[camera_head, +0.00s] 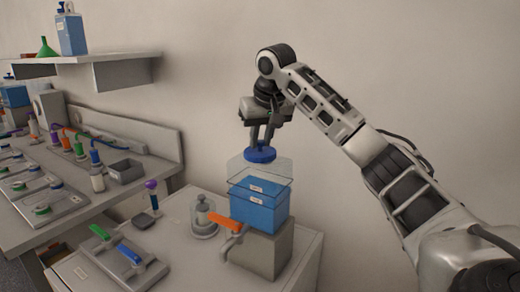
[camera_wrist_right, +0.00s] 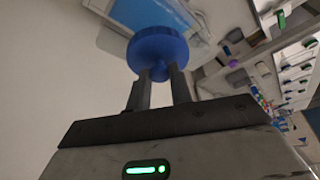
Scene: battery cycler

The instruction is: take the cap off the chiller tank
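The chiller tank (camera_head: 258,210) is a blue box with a clear upper part, standing on a grey block. The blue round cap (camera_head: 260,155) shows at the top of the tank, and I cannot tell whether there is a gap under it. My right gripper (camera_head: 262,143) points down at the cap from above. In the right wrist view, my right fingers (camera_wrist_right: 160,78) are shut on the short stem of the cap (camera_wrist_right: 158,47), with the tank (camera_wrist_right: 150,14) behind it. My left gripper is not in view.
An orange-handled valve (camera_head: 224,221) sits at the tank's front left. A grey metal fitting (camera_head: 203,215) and a panel with green and blue handles (camera_head: 122,262) are on the same bench. A wall shelf (camera_head: 100,57) and a longer bench with vials are at left.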

